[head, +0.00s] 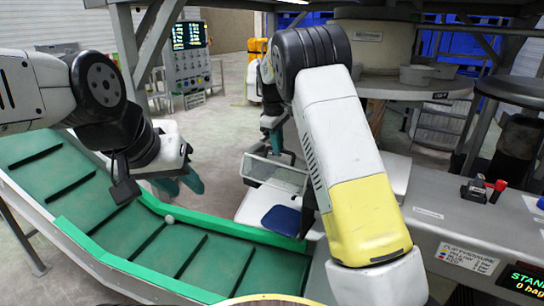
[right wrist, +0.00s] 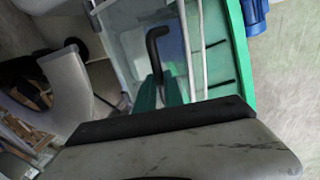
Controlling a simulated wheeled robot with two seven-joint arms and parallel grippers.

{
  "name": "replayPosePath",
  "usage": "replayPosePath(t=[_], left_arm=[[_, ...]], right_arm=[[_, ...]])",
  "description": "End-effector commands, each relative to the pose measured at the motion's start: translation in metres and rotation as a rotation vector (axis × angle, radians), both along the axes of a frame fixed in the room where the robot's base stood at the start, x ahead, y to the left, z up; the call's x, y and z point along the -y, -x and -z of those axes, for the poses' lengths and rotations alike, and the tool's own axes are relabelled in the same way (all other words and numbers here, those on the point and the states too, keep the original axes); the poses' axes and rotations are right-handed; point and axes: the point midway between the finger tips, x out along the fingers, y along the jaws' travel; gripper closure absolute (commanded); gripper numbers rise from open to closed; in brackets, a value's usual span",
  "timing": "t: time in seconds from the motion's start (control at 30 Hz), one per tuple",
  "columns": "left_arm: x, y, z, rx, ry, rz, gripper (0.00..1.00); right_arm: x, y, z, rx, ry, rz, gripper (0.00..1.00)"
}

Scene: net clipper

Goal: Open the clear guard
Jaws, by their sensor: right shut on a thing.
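The clear guard (head: 274,173), a see-through panel in a pale frame, stands near the middle of the head view. It also shows in the right wrist view (right wrist: 188,45), with a black hooked handle (right wrist: 153,42). My right gripper (head: 276,142) is at the guard's upper edge, partly hidden behind my own arm. In the right wrist view its teal fingers (right wrist: 160,92) are shut on the handle's lower part. The guard's exact tilt is hard to tell. My left gripper (head: 180,184) hangs over the green conveyor, empty, its teal fingers apart.
The green conveyor (head: 110,222) with dark cleats runs across the lower left, with a small pale ball (head: 169,219) on it. A blue pad (head: 281,220) lies below the guard. A grey control panel (head: 460,225) with a red-topped switch (head: 497,190) stands at right.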

Motion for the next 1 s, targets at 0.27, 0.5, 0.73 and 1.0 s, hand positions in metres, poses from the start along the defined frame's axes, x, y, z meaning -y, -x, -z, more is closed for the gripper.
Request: replayPosePath(t=[0.27,0.5,0.73,1.0], left_arm=[[0.0,0.0,0.0,0.0,0.0,0.0,0.64],[0.0,0.0,0.0,0.0,0.0,0.0,0.64],[0.0,0.0,0.0,0.0,0.0,0.0,0.64],[0.0,0.0,0.0,0.0,0.0,0.0,0.64]], right_arm=[[0.021,-0.023,-0.02,0.003,0.009,0.006,1.0],[0.028,-0.032,-0.028,-0.001,0.012,0.006,1.0],[0.03,-0.033,-0.028,-0.006,0.013,0.006,1.0],[0.03,-0.032,-0.028,-0.008,0.014,0.006,0.83]])
